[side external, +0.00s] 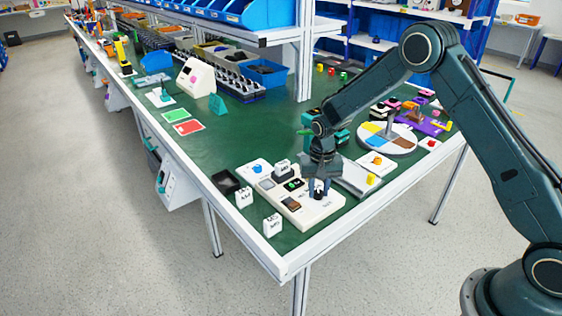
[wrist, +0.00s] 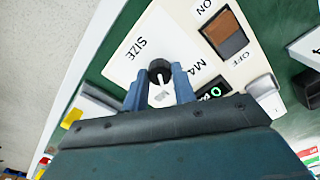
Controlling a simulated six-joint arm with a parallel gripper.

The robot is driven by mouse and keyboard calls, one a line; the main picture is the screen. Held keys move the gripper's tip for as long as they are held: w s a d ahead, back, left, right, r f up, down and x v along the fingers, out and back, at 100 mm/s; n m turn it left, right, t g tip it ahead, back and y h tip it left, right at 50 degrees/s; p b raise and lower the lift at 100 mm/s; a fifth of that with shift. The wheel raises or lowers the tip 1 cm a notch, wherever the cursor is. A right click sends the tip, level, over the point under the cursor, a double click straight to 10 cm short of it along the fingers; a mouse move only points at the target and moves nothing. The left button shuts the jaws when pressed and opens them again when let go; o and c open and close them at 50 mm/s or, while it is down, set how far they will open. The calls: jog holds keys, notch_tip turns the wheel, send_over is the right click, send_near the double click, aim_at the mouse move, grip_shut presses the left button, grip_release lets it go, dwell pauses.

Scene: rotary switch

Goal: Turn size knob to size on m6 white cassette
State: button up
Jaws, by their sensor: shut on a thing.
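The white panel (side external: 283,195) lies flat near the front corner of the green bench. Its black size knob (wrist: 159,71) with a white pointer shows in the wrist view beside the printed word SIZE. My gripper (wrist: 160,85) is shut on the knob, with one blue finger on each side. In the side view my gripper (side external: 319,188) points straight down at the panel's right end. A white cassette (wrist: 264,88) stands at the panel's edge next to a small dark display with a green mark and the letters M4. The knob's exact pointer setting is hard to read.
A brown ON/OFF rocker switch (wrist: 226,34) is on the same panel. White labelled blocks (side external: 272,224) and a black tray (side external: 226,182) stand left of the panel. A round coloured disc (side external: 387,138) lies behind my gripper. The bench edge is close in front.

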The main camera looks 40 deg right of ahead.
aim_at(318, 192)
jog(key=shift+m, duration=1.1)
jog(key=o, duration=1)
jog(key=shift+r, duration=0.1)
notch_tip(318, 192, up, 14)
